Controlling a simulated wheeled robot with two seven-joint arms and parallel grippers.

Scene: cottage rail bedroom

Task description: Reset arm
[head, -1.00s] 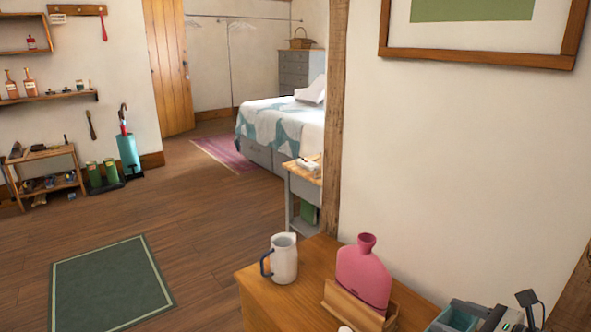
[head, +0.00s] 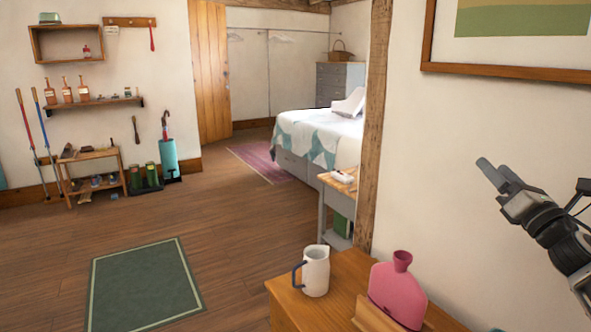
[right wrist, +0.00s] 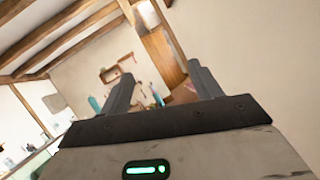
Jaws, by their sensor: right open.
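My right gripper (head: 498,176) is raised in the air at the right side of the head view, in front of the white wall and above the wooden cabinet. In the right wrist view its two fingers (right wrist: 163,88) stand apart with nothing between them. Past the fingers, the wrist view shows the room's far wall, an orange door (right wrist: 165,57) and ceiling beams, all tilted. My left gripper is not in the head view.
The wooden cabinet (head: 285,297) at the bottom holds a white jug (head: 316,271) and a pink bottle (head: 398,292). A wooden post (head: 374,120) and a framed picture (head: 510,72) are near the arm. A green rug (head: 145,285) lies on open floor at left.

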